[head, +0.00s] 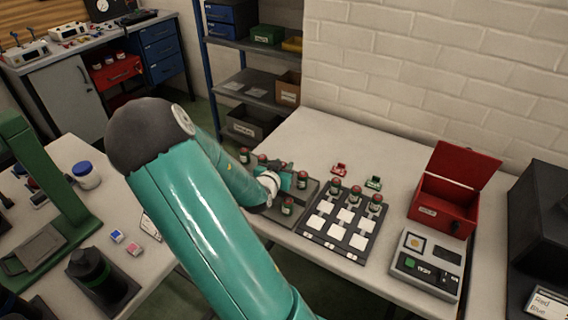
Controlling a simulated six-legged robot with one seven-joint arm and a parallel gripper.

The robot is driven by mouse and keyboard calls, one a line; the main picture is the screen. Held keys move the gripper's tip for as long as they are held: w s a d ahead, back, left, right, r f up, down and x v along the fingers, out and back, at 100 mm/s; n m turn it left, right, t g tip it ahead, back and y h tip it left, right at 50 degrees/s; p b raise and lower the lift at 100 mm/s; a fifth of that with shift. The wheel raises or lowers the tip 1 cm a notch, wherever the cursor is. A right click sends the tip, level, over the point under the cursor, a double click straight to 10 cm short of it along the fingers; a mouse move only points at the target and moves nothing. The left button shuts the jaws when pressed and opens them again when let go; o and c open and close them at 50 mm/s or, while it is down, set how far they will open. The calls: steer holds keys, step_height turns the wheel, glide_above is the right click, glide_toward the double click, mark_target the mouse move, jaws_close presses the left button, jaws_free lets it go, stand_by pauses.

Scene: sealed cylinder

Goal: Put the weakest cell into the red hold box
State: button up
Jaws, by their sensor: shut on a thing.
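The red hold box (432,215) stands at the right of the bench with its lid raised. Several small dark cells with red tops and pale labels are in view. Three more, such as one cell (335,188), stand along the back row of a dark board (318,246) with white squares. My gripper (284,178) is over the rack, shut on a cell; the arm and wrist largely hide the grip. I cannot tell which cell is weakest.
A grey tester (428,264) with a green button and dark display sits in front of the red box. A small red piece (339,169) and green piece (375,182) lie behind the board. A black case (540,225) stands far right. The bench's back left is clear.

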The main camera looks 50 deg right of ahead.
steer(key=shift+s, duration=0.15)
steer(key=shift+f, duration=0.2)
steer(key=o, duration=1)
